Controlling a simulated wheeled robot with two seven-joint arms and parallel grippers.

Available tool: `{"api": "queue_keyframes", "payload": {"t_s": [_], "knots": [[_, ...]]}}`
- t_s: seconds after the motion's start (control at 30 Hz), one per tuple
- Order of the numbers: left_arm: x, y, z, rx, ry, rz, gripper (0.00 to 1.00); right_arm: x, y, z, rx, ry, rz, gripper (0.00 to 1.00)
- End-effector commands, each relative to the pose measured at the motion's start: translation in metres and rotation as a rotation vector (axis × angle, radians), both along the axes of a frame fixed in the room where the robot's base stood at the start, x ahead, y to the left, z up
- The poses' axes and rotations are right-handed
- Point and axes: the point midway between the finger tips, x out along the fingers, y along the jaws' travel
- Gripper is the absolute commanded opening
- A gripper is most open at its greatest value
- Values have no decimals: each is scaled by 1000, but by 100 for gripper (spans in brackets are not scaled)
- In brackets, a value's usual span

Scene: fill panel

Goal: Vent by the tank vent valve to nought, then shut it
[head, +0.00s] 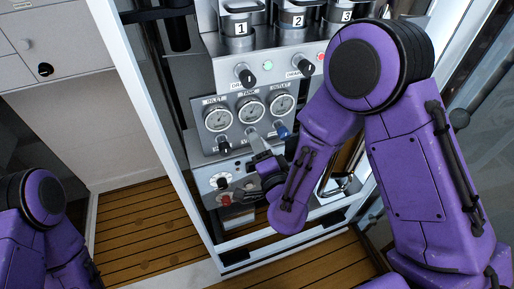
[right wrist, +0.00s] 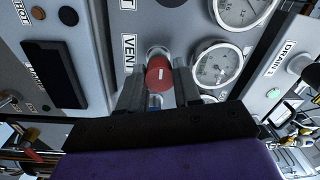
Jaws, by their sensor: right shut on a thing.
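The vent valve has a red knob (right wrist: 160,74) beside a "VENT" label in the right wrist view. My right gripper (right wrist: 159,90) has a dark finger on each side of the knob and is shut on it. A dial (right wrist: 217,66) sits right of the knob in the wrist view. My left gripper is out of view.
The inlet gauge (head: 217,119) and outlet gauge (head: 282,104) flank the tank gauge. Black knobs (head: 246,76) and numbered canisters (head: 240,30) are above. A white frame post (head: 150,120) stands left of the panel. Wooden floor (head: 145,235) lies open at the lower left.

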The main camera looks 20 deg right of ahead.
Motion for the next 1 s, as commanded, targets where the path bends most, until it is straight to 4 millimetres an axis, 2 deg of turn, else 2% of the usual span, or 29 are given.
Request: {"api": "queue_keyframes", "payload": {"t_s": [0.6,1.0], "knots": [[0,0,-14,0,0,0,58,-2,0,-4,-551,-11,7,2],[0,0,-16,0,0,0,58,-2,0,-5,-734,-14,7,2]]}}
